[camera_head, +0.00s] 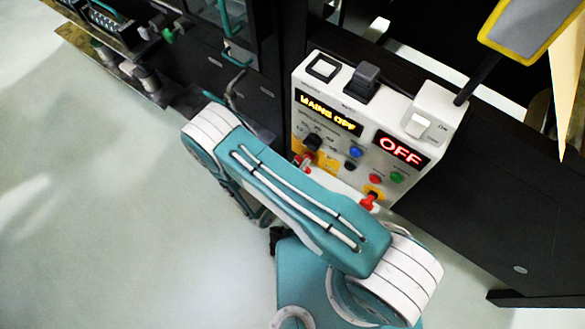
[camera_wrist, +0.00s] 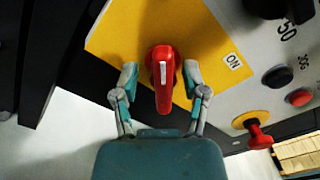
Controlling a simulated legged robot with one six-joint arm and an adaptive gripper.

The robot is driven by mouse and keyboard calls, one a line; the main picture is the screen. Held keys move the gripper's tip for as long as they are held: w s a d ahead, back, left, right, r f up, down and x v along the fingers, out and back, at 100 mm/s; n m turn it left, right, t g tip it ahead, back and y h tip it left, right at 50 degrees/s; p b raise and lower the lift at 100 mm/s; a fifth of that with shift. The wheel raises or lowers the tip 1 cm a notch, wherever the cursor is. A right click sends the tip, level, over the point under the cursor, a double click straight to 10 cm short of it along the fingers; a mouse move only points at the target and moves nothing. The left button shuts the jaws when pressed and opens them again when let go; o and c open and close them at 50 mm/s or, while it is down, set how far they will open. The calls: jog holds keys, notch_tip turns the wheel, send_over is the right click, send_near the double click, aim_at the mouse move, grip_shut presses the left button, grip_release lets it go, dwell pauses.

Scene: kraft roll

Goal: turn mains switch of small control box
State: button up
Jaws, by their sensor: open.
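The small control box (camera_head: 348,165) is a pale panel with lit displays reading "MAINS OFF" (camera_head: 331,112) and "OFF" (camera_head: 401,151). Its mains switch (camera_wrist: 163,77) is a red rotary handle with a white mark, on a yellow plate (camera_wrist: 120,35). In the wrist view the handle points down the picture, and an "ON" label (camera_wrist: 233,61) lies right of it. My gripper (camera_wrist: 160,88) is open, with one finger on each side of the handle; I cannot tell whether they touch it.
A second red switch on yellow (camera_head: 370,201) sits lower right on the panel, beside red and green buttons (camera_head: 397,177). A black knob (camera_head: 313,142) is above the mains switch. Dark cabinets flank the box. The pale floor (camera_head: 90,200) at left is clear.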

jog(key=v, duration=1.1)
jog(key=shift+s+a, duration=0.25)
jog(key=shift+a, duration=0.1)
jog(key=shift+f, duration=0.1)
jog(key=w+d+r+m+g, duration=0.35)
jog(key=r+m+g, duration=0.35)
jog(key=r+m, duration=0.35)
jog(key=w+d+r+m+g, duration=0.2)
jog(key=d+r+m+g, duration=0.3)
jog(key=r+m+g, duration=0.5)
jog(key=s+d+r+m+t+y, duration=0.2)
jog(key=s+d+r+m+y, duration=0.1)
jog(key=r+m, duration=0.2)
jog(key=s+d+r+m+t+y, duration=0.3)
jog(key=r+m, duration=0.3)
jog(key=r, duration=0.4)
jog(key=s+d+r+m+t+y, duration=0.2)
jog(key=d+r+m+t+y, duration=0.1)
jog(key=d+r+m+y, duration=0.1)
notch_tip(320, 180, up, 4)
jog(key=shift+s+d+f+m+y, duration=0.15)
jog(key=shift+s+d+m+y, duration=0.25)
jog(key=shift+m, duration=0.65)
jog(key=shift+a, duration=0.25)
